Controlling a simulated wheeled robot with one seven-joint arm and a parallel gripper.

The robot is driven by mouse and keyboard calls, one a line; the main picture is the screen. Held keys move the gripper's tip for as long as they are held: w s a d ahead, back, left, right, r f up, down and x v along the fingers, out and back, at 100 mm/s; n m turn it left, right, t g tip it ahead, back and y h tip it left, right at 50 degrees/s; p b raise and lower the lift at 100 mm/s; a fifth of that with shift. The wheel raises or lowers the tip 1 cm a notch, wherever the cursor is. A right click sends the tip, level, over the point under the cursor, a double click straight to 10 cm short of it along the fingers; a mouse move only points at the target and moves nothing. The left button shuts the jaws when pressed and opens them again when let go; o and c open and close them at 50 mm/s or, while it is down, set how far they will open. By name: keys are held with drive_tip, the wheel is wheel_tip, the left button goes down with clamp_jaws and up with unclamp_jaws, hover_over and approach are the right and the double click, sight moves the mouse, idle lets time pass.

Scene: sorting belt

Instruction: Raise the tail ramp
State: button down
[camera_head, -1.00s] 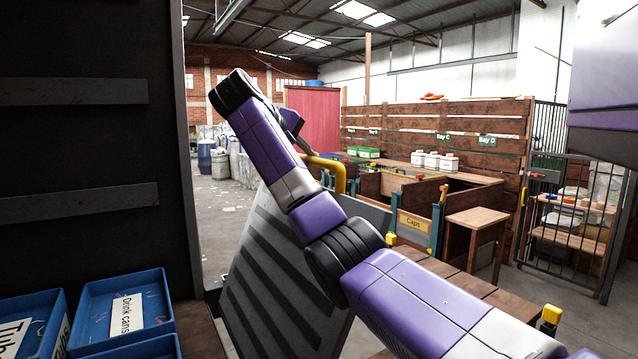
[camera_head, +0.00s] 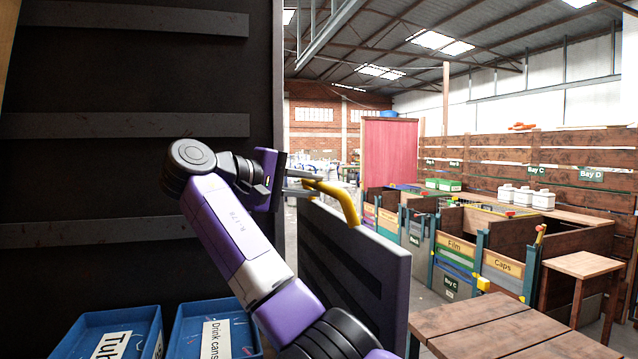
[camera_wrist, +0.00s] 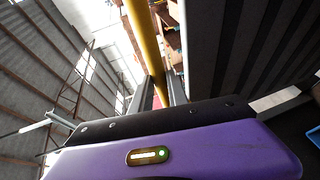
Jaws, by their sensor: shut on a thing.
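The tail ramp (camera_head: 365,262) is a grey panel with dark ribs on its inner face, standing steeply upright right of my arm in the head view. A bent yellow handle (camera_head: 345,203) rises from its top edge. My gripper (camera_head: 308,188) is shut on the handle's left end. In the wrist view the yellow handle (camera_wrist: 143,40) runs between the two grey fingers of my gripper (camera_wrist: 158,95). The ribbed ramp face (camera_wrist: 235,50) fills the right of that view. The ramp's lower edge is hidden behind my arm.
A dark ribbed wall (camera_head: 120,120) stands close on the left. Blue trays, one labelled Drink cans (camera_head: 212,330), sit at lower left. A wooden table (camera_head: 515,330), a stool (camera_head: 582,265) and sorting bays (camera_head: 455,245) stand to the right.

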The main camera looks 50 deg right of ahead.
drive_tip(key=shift+w+a, duration=0.3)
drive_tip(key=shift+a, duration=0.15)
drive_tip(key=c, duration=1.4)
unclamp_jaws()
drive_tip(key=shift+w+a, duration=0.1)
drive_tip(key=shift+o, duration=0.5)
drive_tip(key=s+b+v, duration=0.1)
drive_tip(key=b+v, duration=0.1)
drive_tip(key=v, duration=0.5)
drive_tip(key=shift+w+a, duration=0.3)
drive_tip(key=shift+w, duration=0.1)
